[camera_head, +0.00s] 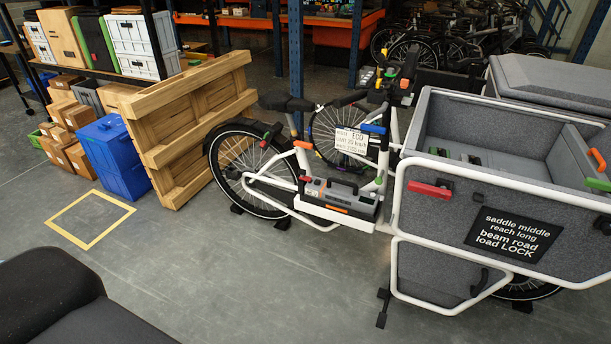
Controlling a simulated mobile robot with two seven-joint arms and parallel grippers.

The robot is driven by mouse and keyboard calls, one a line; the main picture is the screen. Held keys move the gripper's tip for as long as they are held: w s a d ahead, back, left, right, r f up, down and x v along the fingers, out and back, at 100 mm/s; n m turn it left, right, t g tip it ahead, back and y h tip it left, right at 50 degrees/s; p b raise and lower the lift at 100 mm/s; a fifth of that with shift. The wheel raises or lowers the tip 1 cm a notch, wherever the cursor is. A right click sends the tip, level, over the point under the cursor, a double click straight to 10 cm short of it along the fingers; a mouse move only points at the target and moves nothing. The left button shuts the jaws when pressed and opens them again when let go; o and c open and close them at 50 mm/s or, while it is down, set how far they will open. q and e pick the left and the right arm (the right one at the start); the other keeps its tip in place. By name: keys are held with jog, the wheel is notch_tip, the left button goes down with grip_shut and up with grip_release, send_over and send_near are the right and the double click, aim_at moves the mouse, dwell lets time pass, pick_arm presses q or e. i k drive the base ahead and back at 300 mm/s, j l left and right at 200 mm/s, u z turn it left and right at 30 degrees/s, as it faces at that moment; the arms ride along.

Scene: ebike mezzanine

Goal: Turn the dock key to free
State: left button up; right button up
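A white cargo bike (262,182) stands on the grey floor, its rear wheel to the left and its cargo box to the right. A grey battery-like unit (341,191) with a black handle sits low on its frame, in what looks like the dock. Small orange, red and green parts show on and around the unit. I cannot make out which small part is the dock key, or how it is turned. Neither of my grippers is in view.
A wooden pallet (205,127) leans behind the rear wheel, beside blue crates (113,158) and cardboard boxes (62,125). A yellow floor square (90,219) is empty. A sign (514,233) marks the cargo box (481,209). Floor in front of the bike is clear.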

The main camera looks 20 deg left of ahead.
aim_at(303, 172)
jog(key=i+j+u, duration=0.2)
jog(key=i+j, duration=0.2)
jog(key=i+j+u, duration=0.2)
jog(key=i+j, duration=0.2)
jog(key=i+j+u, duration=0.25)
jog(key=i, duration=0.3)
jog(key=i+j+u, duration=0.2)
jog(key=i, duration=0.3)
jog(key=i+j+u, duration=0.2)
jog(key=i, duration=0.3)
